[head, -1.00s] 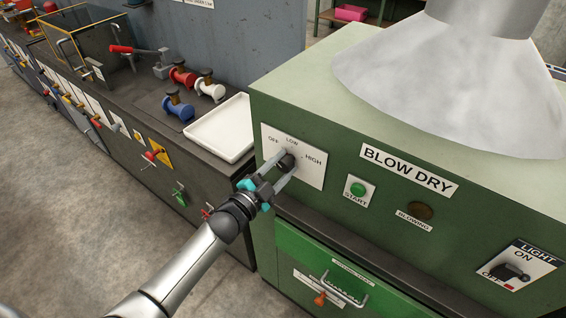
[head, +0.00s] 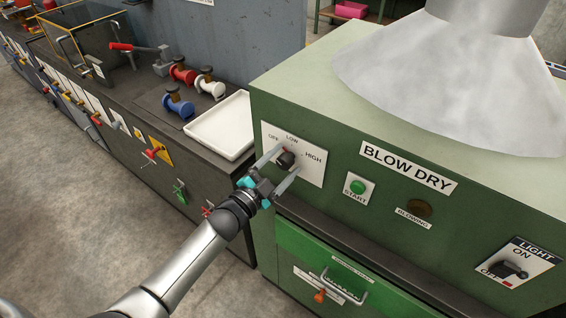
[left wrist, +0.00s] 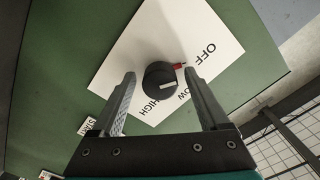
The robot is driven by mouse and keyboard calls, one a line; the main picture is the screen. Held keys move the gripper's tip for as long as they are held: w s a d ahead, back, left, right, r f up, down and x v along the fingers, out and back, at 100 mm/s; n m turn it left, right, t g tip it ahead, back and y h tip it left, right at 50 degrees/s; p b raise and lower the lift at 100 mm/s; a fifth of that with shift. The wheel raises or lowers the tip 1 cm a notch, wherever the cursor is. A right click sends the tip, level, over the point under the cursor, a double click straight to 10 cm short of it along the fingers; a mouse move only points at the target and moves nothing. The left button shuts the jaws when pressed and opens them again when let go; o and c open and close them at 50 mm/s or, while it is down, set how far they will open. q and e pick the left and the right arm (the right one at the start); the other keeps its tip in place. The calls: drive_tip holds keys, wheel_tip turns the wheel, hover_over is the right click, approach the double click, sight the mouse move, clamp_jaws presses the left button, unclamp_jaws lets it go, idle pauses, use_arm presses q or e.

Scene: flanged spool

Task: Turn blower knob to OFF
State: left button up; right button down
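The blower knob (head: 285,160) is a round black knob on a white plate (head: 315,172) marked OFF, LOW and HIGH, on the green blow-dry cabinet. In the left wrist view the knob (left wrist: 156,79) shows a white line that appears to lie toward the LOW side. A small red mark (left wrist: 179,66) sits beside the knob on the OFF side. My left gripper (head: 280,170) is open. In the left wrist view the knob lies just ahead of and between its two spread fingers (left wrist: 160,85), apparently touching neither. My right gripper is not in view.
Right of the knob are a green START button (head: 358,187), a dark BLOWING lamp (head: 419,208) and a LIGHT switch (head: 509,270). A handled drawer (head: 345,270) is below. A white tray (head: 222,125) and several spools (head: 180,105) are on the bench at left.

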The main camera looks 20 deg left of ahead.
use_arm(q)
drive_tip(key=v, duration=1.5)
drive_tip(key=shift+s, duration=0.1)
idle(0.3)
drive_tip(key=s+a+f+n+g+y+b, duration=0.25)
drive_tip(key=s+f, duration=0.25)
drive_tip(key=f, duration=1)
drive_tip(key=s+a+f+n+g+y+b, duration=0.1)
drive_tip(key=s+f+n+g+y+b, duration=0.25)
drive_tip(key=f, duration=1.15)
drive_tip(key=s+d+f+n+g+b, duration=0.2)
drive_tip(key=s+f+g, duration=0.3)
drive_tip(key=s+f, duration=0.5)
drive_tip(key=s+d+f+n+g+b, duration=0.2)
drive_tip(key=s+f+g, duration=0.3)
drive_tip(key=s+f, duration=0.5)
drive_tip(key=s+b, duration=0.1)
drive_tip(key=s, duration=0.3)
drive_tip(key=shift+s, duration=0.2)
drive_tip(key=shift+c, duration=0.2)
